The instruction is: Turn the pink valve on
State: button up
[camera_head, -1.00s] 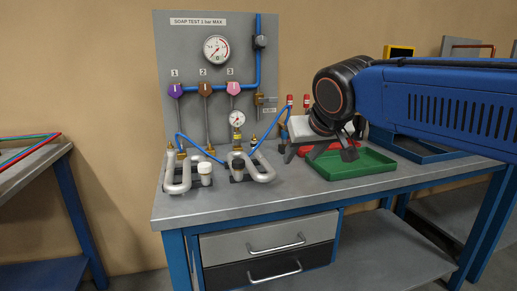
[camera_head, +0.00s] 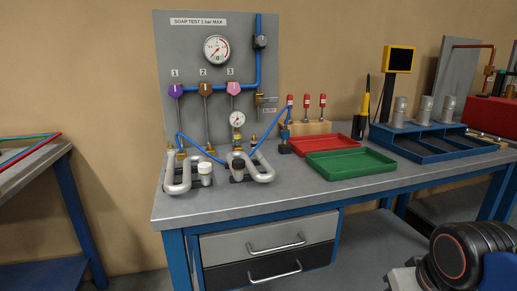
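The pink valve (camera_head: 233,88) is on the grey test panel (camera_head: 263,140), under the label 3. It is the rightmost of three valve knobs; a purple valve (camera_head: 176,90) is under 1 and a brown valve (camera_head: 205,89) is under 2. A thin stem runs down from the pink valve toward a small gauge (camera_head: 237,119). Part of my arm shows at the lower right, in front of the bench. My gripper is not in view, and nothing covers the pink valve.
Serpentine coils (camera_head: 262,174) stand on the workbench (camera_head: 300,198) below the panel, with blue hoses (camera_head: 200,149) around them. A red tray (camera_head: 325,143), a green tray (camera_head: 350,165) and a blue rack (camera_head: 425,143) are to the right. The bench front is clear.

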aim_at(234, 88)
jog(key=i+l+z, duration=0.1)
jog(key=i+z, duration=0.85)
jog(key=l+u, duration=0.25)
jog(key=l, duration=0.6)
jog(key=l+u, duration=0.25)
jog(key=l, duration=0.55)
jog(key=u, duration=1.75)
jog(key=k+j, duration=0.05)
